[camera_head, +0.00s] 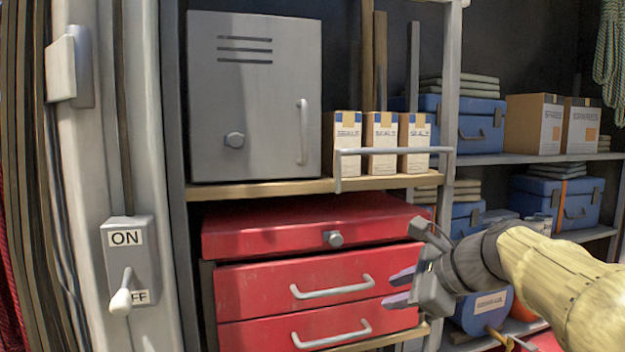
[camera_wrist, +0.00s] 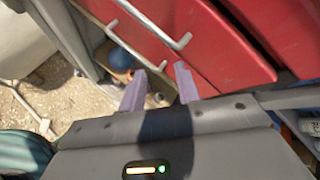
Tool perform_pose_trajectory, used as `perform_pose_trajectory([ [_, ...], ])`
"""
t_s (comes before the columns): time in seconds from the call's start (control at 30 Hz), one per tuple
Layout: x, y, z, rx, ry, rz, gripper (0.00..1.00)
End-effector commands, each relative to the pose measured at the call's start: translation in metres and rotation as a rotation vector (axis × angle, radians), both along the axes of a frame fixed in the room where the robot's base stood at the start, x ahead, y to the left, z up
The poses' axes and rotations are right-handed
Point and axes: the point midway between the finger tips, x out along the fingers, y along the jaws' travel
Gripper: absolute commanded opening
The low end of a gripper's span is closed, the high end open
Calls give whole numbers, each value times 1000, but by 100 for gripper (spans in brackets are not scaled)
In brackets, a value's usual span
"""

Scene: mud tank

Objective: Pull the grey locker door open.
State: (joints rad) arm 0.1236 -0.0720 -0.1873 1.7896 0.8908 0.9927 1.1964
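The grey locker (camera_head: 255,98) stands on a shelf at the upper left in the head view. My gripper (camera_head: 392,288) is to the right of and below the locker, in front of the red drawers, apart from the handle. In the wrist view, its two purple fingers (camera_wrist: 158,88) are spread with nothing between them. The locker is not in the wrist view.
Red drawers (camera_head: 245,291) with bar handles sit below the locker. Boxes marked SEALS (camera_head: 381,140) stand right of it behind a metal rail (camera_head: 395,151). An ON/OFF lever switch (camera_head: 128,265) is on the left post. Blue cases (camera_head: 470,122) fill shelves at right.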

Motion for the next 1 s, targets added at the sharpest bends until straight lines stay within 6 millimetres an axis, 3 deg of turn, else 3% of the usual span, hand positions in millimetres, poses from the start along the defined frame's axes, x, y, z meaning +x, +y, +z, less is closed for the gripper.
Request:
perform_pose_trajectory([
  [0.03,1,-2,42,126,-25,-51,32],
  [0.2,-23,2,173,554,-49,-98,32],
  [0.3,-50,7,233,731,-43,-59,32],
  [0.4,-71,11,268,830,-28,-19,32],
  [0.53,-82,14,282,874,-16,3,32],
  [1.0,-73,23,282,874,-12,3,32],
])
